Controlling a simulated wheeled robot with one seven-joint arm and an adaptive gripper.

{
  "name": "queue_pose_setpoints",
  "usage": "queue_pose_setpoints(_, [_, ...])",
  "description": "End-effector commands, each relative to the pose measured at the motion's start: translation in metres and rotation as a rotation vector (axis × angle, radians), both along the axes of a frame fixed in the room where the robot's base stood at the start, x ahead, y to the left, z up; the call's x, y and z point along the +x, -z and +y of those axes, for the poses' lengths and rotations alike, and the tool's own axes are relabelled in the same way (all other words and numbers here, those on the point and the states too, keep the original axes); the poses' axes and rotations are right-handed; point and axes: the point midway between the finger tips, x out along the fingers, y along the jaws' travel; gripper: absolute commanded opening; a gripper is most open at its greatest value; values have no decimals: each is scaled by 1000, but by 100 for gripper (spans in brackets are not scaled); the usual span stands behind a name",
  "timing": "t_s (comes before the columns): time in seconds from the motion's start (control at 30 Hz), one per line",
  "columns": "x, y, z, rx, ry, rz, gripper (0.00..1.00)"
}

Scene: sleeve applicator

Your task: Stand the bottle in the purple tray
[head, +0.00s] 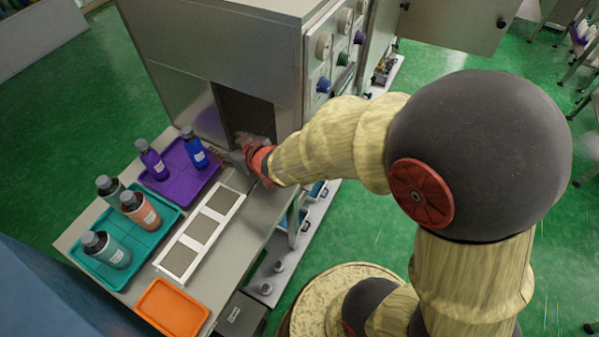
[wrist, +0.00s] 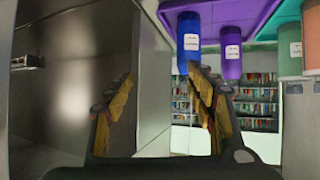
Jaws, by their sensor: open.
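The purple tray (head: 180,177) lies on the metal bench in front of the machine opening. A blue bottle (head: 194,148) stands upright at its right back part, and a purple bottle (head: 152,160) stands upright at its left. My gripper (head: 232,148) is open and empty, just right of the blue bottle at the machine opening. In the wrist view my gripper (wrist: 160,72) has its fingers spread with nothing between them. That view is upside down. The blue bottle (wrist: 188,38) shows beyond the right finger, apart from it, under the purple tray (wrist: 255,12).
A teal tray (head: 152,238) with several bottles stands left of a white three-panel frame (head: 202,230). An empty orange tray (head: 172,307) lies at the front. The machine (head: 235,45) with its dark opening rises behind, and its metal wall (wrist: 65,85) is close in the wrist view.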

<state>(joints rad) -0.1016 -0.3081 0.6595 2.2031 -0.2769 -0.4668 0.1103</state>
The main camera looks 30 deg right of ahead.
Motion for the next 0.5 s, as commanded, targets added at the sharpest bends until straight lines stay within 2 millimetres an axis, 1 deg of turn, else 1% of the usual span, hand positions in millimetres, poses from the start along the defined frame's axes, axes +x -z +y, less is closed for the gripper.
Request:
queue_pose_setpoints(0.03, [-7,-23,-15,-18,41,23,56])
queue_pose_setpoints(0.07, [-13,-33,-24,-29,63,46,56])
queue_pose_setpoints(0.1, [-24,-44,-35,-42,93,78,56])
queue_pose_setpoints(0.17, [-42,-60,-49,-55,132,127,56])
queue_pose_setpoints(0.2, [-55,-70,-57,-61,156,159,56])
queue_pose_setpoints(0.27, [-78,-83,-68,-64,189,208,56])
queue_pose_setpoints(0.3, [-94,-91,-74,-65,208,243,56])
queue_pose_setpoints(0.37, [-121,-103,-81,-64,234,293,56])
queue_pose_setpoints(0.4, [-141,-110,-85,-59,249,328,56])
queue_pose_setpoints(0.47, [-170,-118,-88,-51,266,380,56])
queue_pose_setpoints(0.5, [-189,-123,-90,-47,274,412,56])
